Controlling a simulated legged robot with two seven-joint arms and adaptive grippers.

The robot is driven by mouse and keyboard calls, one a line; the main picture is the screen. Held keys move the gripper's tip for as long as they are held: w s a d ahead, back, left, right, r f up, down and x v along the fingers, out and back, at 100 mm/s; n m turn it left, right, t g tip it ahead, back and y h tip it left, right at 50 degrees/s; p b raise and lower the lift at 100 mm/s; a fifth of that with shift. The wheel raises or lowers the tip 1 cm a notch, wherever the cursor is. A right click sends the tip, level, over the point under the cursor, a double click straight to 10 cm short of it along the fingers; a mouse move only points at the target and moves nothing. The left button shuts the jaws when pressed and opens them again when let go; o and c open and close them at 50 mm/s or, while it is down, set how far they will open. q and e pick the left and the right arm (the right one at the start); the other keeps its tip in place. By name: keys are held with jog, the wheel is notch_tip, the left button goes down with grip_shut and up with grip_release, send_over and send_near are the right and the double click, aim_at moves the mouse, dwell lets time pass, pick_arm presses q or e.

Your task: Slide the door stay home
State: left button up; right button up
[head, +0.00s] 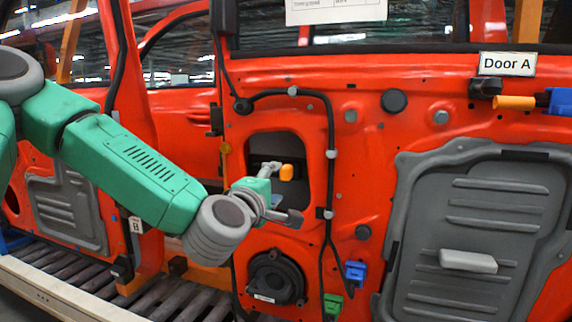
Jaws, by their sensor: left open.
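My left arm comes in from the left, and its gripper (284,194) is open at the cut-out in the red door panel (370,180). One dark finger shows low, in front of the panel. A small orange knob (287,172) shows in front of the dark opening, close to the gripper's upper grey part. I cannot tell whether they touch. Which part is the door stay is not clear; the knob may belong to it, and the gripper hides part of this spot. My right gripper is not in view.
A sign "Door A" (507,64) is above an orange cylinder (513,103) and a blue part (560,101). A grey panel (480,225) with a handle covers the right. A slatted conveyor (170,298) runs below.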

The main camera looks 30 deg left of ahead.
aim_at(283, 176)
pick_arm(q)
jog(key=p+x, duration=0.1)
jog(key=x, duration=0.6)
jog(key=shift+w, duration=0.1)
jog(key=shift+f, duration=0.1)
grip_shut()
